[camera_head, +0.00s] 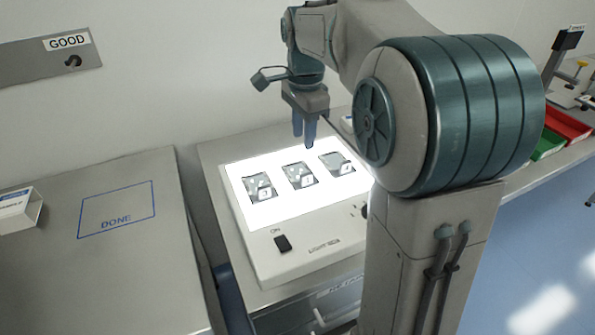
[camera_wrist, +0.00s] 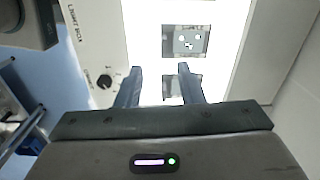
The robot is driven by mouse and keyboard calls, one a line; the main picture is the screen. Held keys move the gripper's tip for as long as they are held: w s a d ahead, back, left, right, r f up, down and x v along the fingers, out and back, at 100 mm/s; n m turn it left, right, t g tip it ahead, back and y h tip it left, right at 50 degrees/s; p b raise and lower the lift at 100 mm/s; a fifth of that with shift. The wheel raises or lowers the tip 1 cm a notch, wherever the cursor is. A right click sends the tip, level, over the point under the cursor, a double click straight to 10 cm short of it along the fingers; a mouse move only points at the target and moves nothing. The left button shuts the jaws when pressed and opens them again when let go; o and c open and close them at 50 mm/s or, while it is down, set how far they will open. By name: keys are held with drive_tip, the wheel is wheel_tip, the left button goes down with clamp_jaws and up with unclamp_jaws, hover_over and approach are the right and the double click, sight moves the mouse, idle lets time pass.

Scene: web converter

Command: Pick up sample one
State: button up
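Three dark-grey samples with small white tags lie in a row on a lit light box (camera_head: 300,250): left sample (camera_head: 256,181), middle sample (camera_head: 296,171), right sample (camera_head: 335,160). The tag numbers are too small to read surely, so I cannot tell which is sample one. My gripper (camera_head: 303,140) is open and empty, pointing down above the back part of the light box. In the wrist view, my gripper (camera_wrist: 159,70) has its two fingers apart. One sample (camera_wrist: 186,42) shows beyond the fingertips, and another shows partly between the fingers.
A grey table with a blue "DONE" outline (camera_head: 116,208) stands at left, a small white box (camera_head: 18,208) at its far left. A "GOOD" wall panel (camera_head: 50,62) is behind. The light box has a black switch (camera_head: 282,243) in front. Green and red trays (camera_head: 567,125) lie at right.

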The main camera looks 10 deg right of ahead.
drive_tip(key=w, duration=0.1)
drive_tip(key=m, duration=0.1)
hover_over(303, 175)
drive_tip(key=f, duration=0.8)
drive_tip(key=shift+w+a+f, duration=0.1)
drive_tip(key=shift+a+f, duration=0.1)
drive_tip(key=shift+f, duration=0.05)
drive_tip(key=shift+d+f, duration=0.2)
drive_tip(key=shift+f, duration=2.5)
clamp_jaws()
